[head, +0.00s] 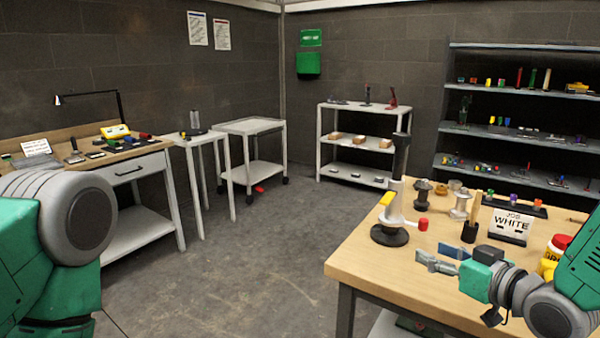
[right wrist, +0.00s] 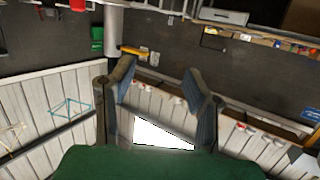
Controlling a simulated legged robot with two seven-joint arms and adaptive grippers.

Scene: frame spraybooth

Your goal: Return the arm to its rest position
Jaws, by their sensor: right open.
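My right arm comes in from the right edge over the wooden workbench (head: 375,262). Its gripper (head: 432,254) points left across the bench top, with its two fingers apart and nothing between them. In the right wrist view the gripper (right wrist: 160,78) also shows its fingers spread and empty. A green and grey part of my left arm (head: 65,230) fills the lower left of the head view. The left gripper is outside the frames.
A white stand with a dark round base (head: 390,235), a wooden-handled tool (head: 470,230), a "JOB WHITE" sign (head: 511,225) and a red-lidded yellow container (head: 553,255) stand near my right gripper. The floor (head: 250,270) left of the bench is clear. Shelves (head: 520,135) stand behind.

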